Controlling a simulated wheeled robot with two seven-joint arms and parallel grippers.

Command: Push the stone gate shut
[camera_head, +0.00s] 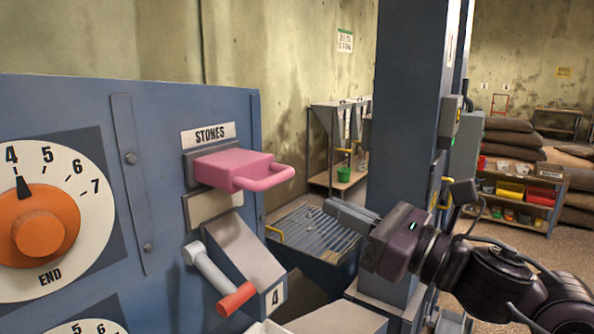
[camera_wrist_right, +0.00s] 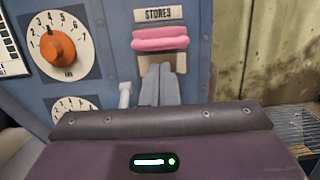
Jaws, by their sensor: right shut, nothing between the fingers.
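The stone gate (camera_head: 234,168) is a pink slide with a looped pink handle, under a label reading STONES. It sticks out from the blue panel in the head view, so it stands pulled out. It also shows in the right wrist view (camera_wrist_right: 160,38), above the fingertips. My right gripper (camera_head: 332,206) is shut and empty, to the right of the handle and a little lower, apart from it. Its closed grey fingers (camera_wrist_right: 160,68) point toward the panel below the gate in the right wrist view. My left gripper is not in view.
Below the gate are a grey chute (camera_head: 243,258) marked 4 and a lever with a red grip (camera_head: 236,299). An orange dial (camera_head: 40,238) is on the panel at left. A blue column (camera_head: 405,110) rises behind my right arm. A grated hopper (camera_head: 312,232) lies beyond.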

